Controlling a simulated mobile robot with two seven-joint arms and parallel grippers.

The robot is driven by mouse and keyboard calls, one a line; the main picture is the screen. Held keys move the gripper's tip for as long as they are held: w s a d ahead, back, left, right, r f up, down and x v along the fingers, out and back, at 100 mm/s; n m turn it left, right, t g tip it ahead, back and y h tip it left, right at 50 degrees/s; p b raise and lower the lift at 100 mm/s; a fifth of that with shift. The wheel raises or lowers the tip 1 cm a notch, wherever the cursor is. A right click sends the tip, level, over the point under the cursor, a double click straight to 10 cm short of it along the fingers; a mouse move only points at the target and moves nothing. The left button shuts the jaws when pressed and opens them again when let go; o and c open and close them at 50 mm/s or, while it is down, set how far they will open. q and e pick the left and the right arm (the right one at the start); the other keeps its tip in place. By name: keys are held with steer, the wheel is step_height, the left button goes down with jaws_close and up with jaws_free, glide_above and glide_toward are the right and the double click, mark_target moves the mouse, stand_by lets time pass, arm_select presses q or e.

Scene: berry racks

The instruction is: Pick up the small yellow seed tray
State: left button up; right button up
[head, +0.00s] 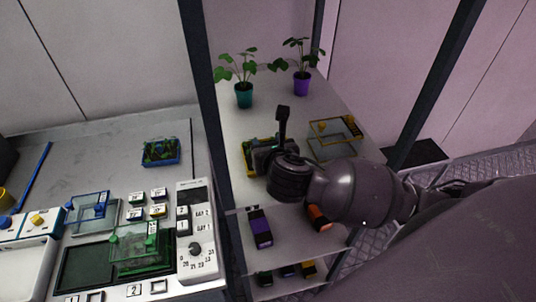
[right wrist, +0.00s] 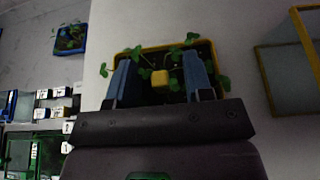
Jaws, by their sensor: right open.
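The small yellow seed tray (head: 246,158) stands on the rack shelf, partly hidden behind my right gripper in the head view. In the right wrist view, the yellow rim of the tray (right wrist: 150,47) surrounds dark soil with green seedlings, and a small yellow block (right wrist: 160,77) shows at its middle. My right gripper (right wrist: 158,72) is open. Its two blue-grey fingers appear on either side of the yellow block, over the tray; I cannot tell whether they touch anything. My left gripper is not in view.
Two potted plants, teal (head: 243,96) and purple (head: 301,84), stand behind on the shelf. A yellow-edged clear box (head: 333,148) is to the right. A blue seed tray (head: 160,152) is on the left bench. A dark rack post (head: 209,120) stands between bench and shelf.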

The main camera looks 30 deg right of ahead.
steer(key=shift+w, duration=0.1)
jaws_close()
stand_by(0.4)
